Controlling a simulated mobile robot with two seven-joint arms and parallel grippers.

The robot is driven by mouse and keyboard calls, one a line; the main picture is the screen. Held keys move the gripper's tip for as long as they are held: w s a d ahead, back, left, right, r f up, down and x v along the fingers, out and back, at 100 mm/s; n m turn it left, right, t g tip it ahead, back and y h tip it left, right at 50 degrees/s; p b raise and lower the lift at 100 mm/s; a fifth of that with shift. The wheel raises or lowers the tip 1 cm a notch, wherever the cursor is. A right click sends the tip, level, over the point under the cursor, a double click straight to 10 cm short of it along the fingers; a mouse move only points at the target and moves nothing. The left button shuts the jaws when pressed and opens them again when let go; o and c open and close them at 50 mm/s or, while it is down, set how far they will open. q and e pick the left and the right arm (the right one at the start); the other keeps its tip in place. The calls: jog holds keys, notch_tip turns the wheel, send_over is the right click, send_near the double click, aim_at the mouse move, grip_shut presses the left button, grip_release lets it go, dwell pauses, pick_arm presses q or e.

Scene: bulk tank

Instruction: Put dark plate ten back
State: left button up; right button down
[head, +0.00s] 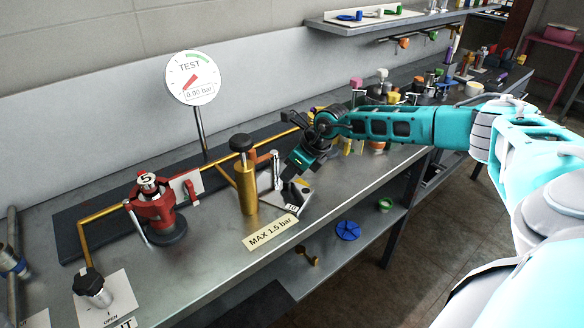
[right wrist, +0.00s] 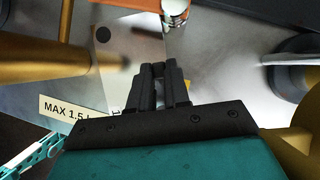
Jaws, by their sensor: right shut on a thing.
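My right gripper (head: 296,172) reaches in from the right, low over the steel bench beside the brass cylinder. In the right wrist view its fingers (right wrist: 159,72) are close together on a small dark thing. That thing is almost wholly hidden between them, and I cannot read a number on it. Below the gripper is a grey holder with a card marked 10 (head: 292,208). In the right wrist view a pale metal plate (right wrist: 130,45) with a dark round spot lies beyond and left of the fingers. My left gripper is not in view.
The brass cylinder (head: 246,188) with a black knob stands left of my right gripper. A "MAX 1.5 bar" sign (head: 271,232) is at the bench's front edge. A red valve unit (head: 155,207) and a gauge (head: 193,78) are farther left. Several small objects crowd the bench behind my arm.

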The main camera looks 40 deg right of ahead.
jog(key=shift+a, duration=0.1)
jog(key=c, duration=1.4)
grip_release()
jog(key=shift+f, duration=0.1)
jog(key=o, duration=0.3)
